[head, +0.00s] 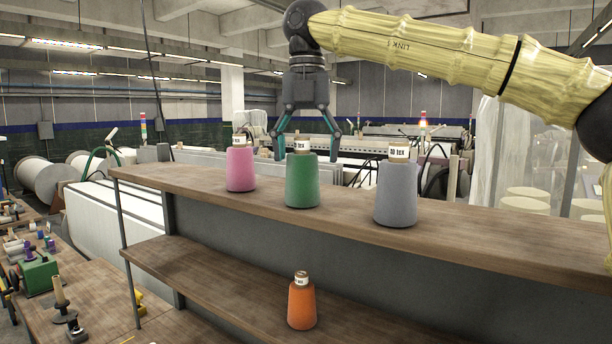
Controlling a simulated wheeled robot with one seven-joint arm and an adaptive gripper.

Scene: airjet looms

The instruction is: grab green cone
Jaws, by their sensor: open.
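The green cone (302,181) stands upright on the upper wooden shelf, between a pink cone and a grey cone. A pale label reading "tex" wraps its top. My gripper (307,150) hangs pointing down above the shelf, in line with the green cone in the picture. Its two fingers are spread apart, one to each side of the cone's top. I see nothing held in it. I cannot tell whether the fingers are level with the cone or behind it.
The pink cone (240,168) stands to the left and the grey cone (396,193) to the right on the upper shelf (480,224). An orange cone (301,305) stands on the lower shelf (190,277). A cluttered bench (88,290) is at lower left. Looms fill the background.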

